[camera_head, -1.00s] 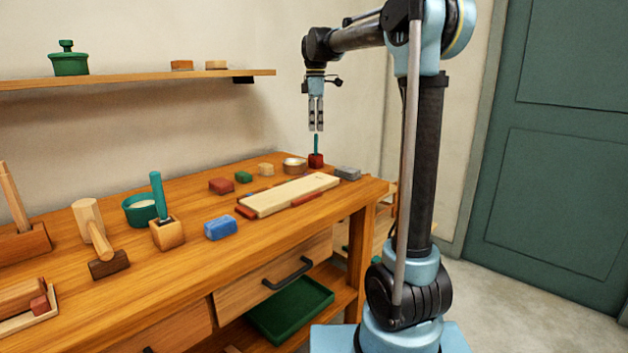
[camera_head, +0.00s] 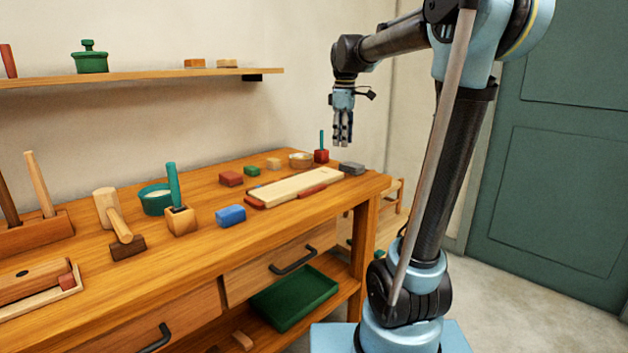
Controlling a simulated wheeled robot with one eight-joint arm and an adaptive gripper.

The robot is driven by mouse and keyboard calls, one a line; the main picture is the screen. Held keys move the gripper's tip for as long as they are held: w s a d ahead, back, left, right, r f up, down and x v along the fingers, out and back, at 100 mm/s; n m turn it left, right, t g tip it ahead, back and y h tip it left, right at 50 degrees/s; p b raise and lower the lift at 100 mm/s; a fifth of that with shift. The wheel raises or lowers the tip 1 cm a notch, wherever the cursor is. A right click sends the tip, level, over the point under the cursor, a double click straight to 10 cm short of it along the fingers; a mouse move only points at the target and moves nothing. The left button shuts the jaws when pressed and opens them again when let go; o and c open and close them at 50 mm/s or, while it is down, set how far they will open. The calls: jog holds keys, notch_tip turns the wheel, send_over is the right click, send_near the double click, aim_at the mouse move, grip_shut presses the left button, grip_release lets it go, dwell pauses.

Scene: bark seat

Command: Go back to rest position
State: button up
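My gripper (camera_head: 343,141) hangs in the air above the far right end of the wooden workbench (camera_head: 205,262), pointing down. Its two fingers look slightly apart, with nothing visible between them. My arm reaches in from the right side of the picture.
The bench holds a pale board (camera_head: 296,187), a blue block (camera_head: 230,216), a mallet (camera_head: 120,228), a green bowl (camera_head: 153,204) and several small blocks. A shelf (camera_head: 150,78) runs along the wall. A green tray (camera_head: 297,299) sits below.

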jog(key=s+d+f+m, duration=0.3)
jog(key=s+f+m, duration=0.1)
jog(key=s+f, duration=0.5)
jog(key=s+d+f+m+t, duration=0.1)
jog(key=s+d+f+m, duration=0.2)
jog(key=s+f+m, duration=0.2)
jog(key=s+d+f+m, duration=0.3)
jog(key=s+f+m, duration=0.1)
jog(key=s+f, duration=0.8)
jog(key=shift+s+d+f+m+t, duration=0.3)
jog(key=shift+s+d+t, duration=0.1)
jog(key=shift+s, duration=0.65)
